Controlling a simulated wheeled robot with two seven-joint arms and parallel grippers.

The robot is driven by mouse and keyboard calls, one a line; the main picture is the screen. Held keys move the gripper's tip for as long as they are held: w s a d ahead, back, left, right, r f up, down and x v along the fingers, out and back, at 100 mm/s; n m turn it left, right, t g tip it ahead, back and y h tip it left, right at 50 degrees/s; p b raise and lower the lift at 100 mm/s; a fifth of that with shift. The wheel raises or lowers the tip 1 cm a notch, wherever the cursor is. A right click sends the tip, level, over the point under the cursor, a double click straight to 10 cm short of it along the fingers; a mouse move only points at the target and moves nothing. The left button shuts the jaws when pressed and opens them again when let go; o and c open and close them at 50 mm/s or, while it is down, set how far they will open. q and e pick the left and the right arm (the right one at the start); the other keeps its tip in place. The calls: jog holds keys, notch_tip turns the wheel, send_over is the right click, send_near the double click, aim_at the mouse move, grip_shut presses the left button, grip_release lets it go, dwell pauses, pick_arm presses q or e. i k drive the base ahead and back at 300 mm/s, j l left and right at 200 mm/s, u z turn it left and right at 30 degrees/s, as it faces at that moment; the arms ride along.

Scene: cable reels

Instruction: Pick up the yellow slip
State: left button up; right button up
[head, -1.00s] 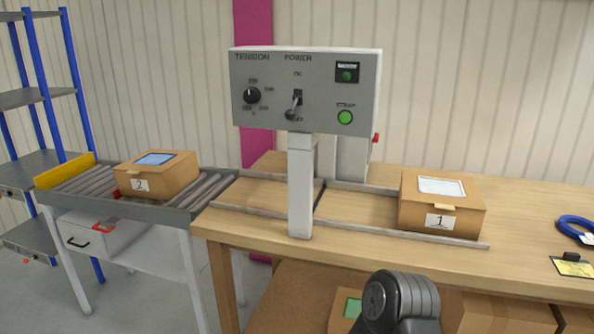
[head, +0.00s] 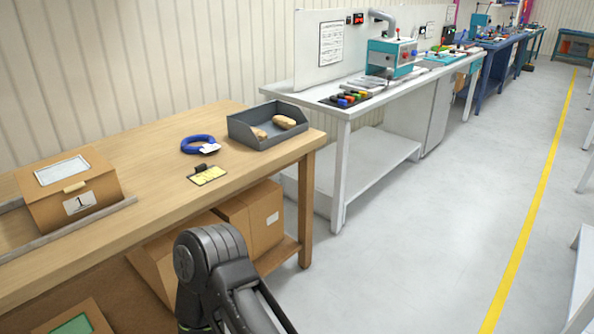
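The yellow slip (head: 208,176) lies flat near the front edge of the wooden table (head: 137,222), with a small dark clip or block at its back edge. A blue ring with a white tag (head: 198,145) lies just behind it. A dark arm link of mine shows at the bottom centre, below and in front of the slip. Neither gripper is in view.
A grey open bin (head: 268,128) with brown items stands at the table's right end. A box labelled 1 (head: 70,190) sits at left by a rail. Cartons (head: 250,215) fill the shelf below. A white workbench (head: 345,110) stands beyond; the floor (head: 440,230) at right is clear.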

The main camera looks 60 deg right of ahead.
aim_at(203, 174)
jog(key=z, duration=1.35)
jog(key=i+l, duration=0.3)
jog(key=i, duration=0.15)
jog(key=i+l, duration=0.25)
jog(key=i, duration=0.2)
jog(key=i+l+z, duration=0.1)
jog(key=i+l, duration=0.2)
jog(key=i, duration=0.15)
jog(key=i+l, duration=0.25)
jog(key=i, duration=0.2)
